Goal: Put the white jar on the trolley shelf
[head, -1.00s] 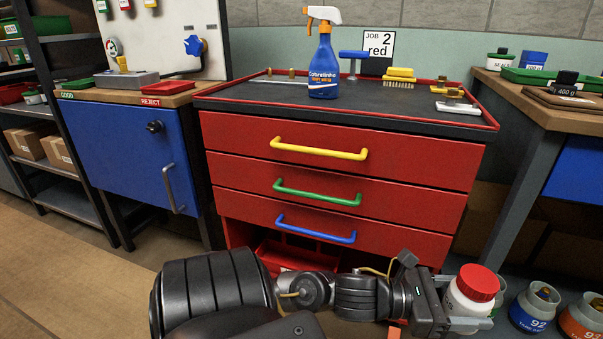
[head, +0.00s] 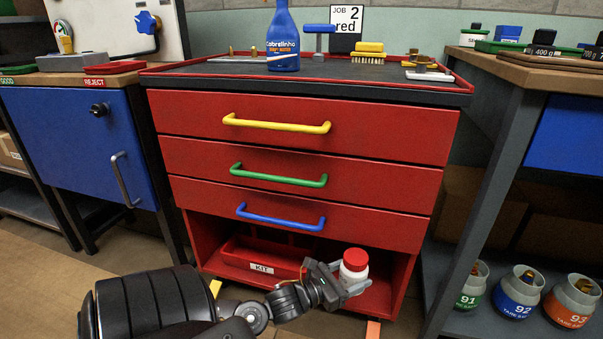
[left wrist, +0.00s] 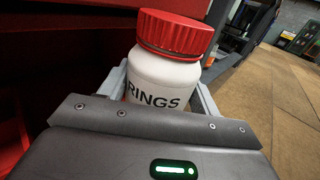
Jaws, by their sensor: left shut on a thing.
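A white jar (head: 353,273) with a red lid is held upright by my left gripper (head: 349,286), which is shut on it. In the left wrist view the jar (left wrist: 160,80) sits between the fingers and its label ends in "RINGS". The red trolley (head: 310,135) stands ahead, with three drawers above an open bottom shelf (head: 375,300). In the head view the jar appears in front of the right part of that opening. I cannot tell whether it is over the shelf. My right gripper is not in view.
A red bin labelled KIT (head: 262,268) occupies the left of the shelf. A blue drawer handle (head: 280,222) hangs over the opening. Several labelled bottles (head: 517,290) stand at the right under a bench.

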